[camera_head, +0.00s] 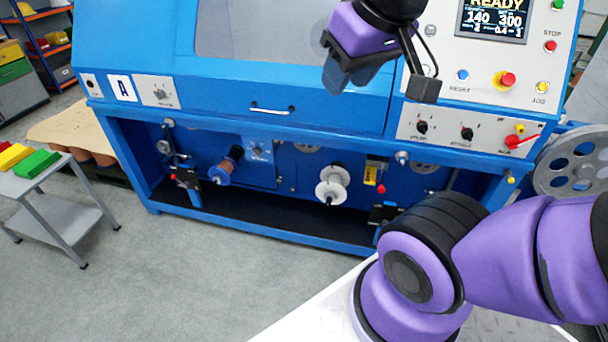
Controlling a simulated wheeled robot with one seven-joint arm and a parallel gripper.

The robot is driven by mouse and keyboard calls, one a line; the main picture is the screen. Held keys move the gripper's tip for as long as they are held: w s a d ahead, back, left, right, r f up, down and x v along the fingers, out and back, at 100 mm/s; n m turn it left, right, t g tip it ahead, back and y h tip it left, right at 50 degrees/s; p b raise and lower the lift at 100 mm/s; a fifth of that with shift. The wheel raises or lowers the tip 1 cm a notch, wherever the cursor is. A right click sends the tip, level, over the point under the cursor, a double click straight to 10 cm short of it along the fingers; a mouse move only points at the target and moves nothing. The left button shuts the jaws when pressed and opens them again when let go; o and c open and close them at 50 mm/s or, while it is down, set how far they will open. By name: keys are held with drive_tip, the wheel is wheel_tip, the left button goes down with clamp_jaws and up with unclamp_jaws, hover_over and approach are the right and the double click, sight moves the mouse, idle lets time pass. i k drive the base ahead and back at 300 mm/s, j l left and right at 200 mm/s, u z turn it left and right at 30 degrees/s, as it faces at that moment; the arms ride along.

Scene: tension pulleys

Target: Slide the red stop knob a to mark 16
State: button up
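A small red knob (173,177) shows at the left of the machine's open lower bay, beside a black block. A second small red knob (381,189) shows at the right of the bay, above another black block. Scale marks and the number 16 are too small to read. My gripper (384,86) is high in front of the blue cover, its fingers apart and empty, well away from both knobs.
The blue machine (320,234) has a rail across the bay's top and a lower front beam. A copper spool (220,172) and a white spool (331,186) stick out in the bay. A grey cart (60,210) stands left. The floor in front is clear.

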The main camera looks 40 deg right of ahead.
sight(381, 189)
drive_tip(key=z, duration=1.35)
drive_tip(key=k+j+z, duration=0.3)
drive_tip(key=k+j, duration=0.3)
drive_tip(key=j, duration=0.15)
